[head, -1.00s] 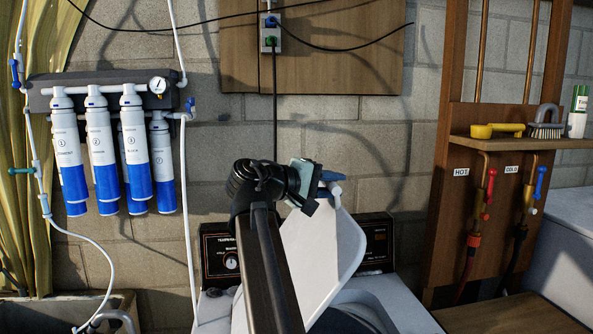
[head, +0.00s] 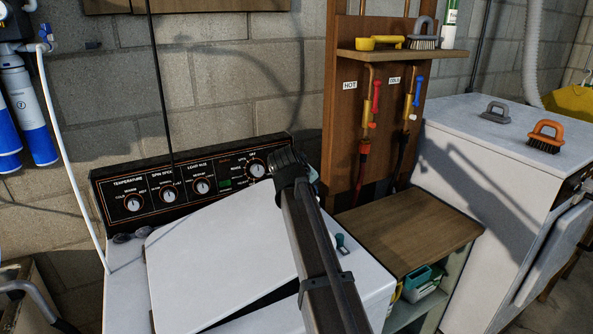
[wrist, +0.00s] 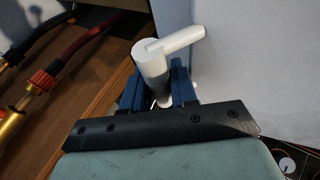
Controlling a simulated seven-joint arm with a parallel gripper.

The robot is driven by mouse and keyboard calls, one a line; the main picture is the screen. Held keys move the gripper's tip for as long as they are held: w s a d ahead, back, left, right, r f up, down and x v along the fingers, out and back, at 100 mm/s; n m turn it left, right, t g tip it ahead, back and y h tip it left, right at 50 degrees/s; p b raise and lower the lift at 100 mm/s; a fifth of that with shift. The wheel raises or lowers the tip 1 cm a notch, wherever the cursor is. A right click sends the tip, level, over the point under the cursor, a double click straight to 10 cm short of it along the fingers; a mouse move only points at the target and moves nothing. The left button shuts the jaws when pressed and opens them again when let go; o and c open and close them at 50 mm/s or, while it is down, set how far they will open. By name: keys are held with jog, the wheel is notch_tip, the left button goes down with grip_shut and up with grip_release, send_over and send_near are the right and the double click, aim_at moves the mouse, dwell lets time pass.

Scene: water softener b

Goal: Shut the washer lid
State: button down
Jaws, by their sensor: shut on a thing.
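The washer lid (head: 220,255) is a white panel, tilted low over the washer top, with a dark gap under its front edge. The washer's black control panel (head: 185,185) with several dials stands behind it. My arm crosses in front of the lid's right part in the head view and largely hides my gripper there. In the wrist view, my gripper (wrist: 157,92) has its blue fingers shut on a white handle-like piece (wrist: 155,62) with a side lever. A white panel surface (wrist: 260,65) fills the right of that view; its join to the handle is unclear.
A wooden tap board (head: 345,120) with hoses stands behind at right. A wooden-topped shelf unit (head: 410,235) and a white cabinet (head: 490,150) with two brushes stand right of the washer. A small teal piece (head: 342,242) shows beside my arm.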

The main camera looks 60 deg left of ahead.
jog(key=shift+g, duration=0.5)
jog(key=shift+w+f, duration=0.2)
jog(key=shift+f, duration=0.55)
jog(key=shift+w+f, duration=0.15)
jog(key=shift+f, duration=0.65)
jog(key=shift+w+f, duration=0.2)
jog(key=shift+f, duration=0.55)
jog(key=c, duration=1.3)
grip_release()
jog(key=shift+o, duration=0.2)
jog(key=shift+s+r, duration=0.1)
jog(key=v, duration=1.3)
jog(key=shift+s+d+r, duration=0.1)
jog(key=shift+s+r, duration=0.05)
jog(key=shift+r, duration=0.1)
jog(key=shift+c, duration=0.4)
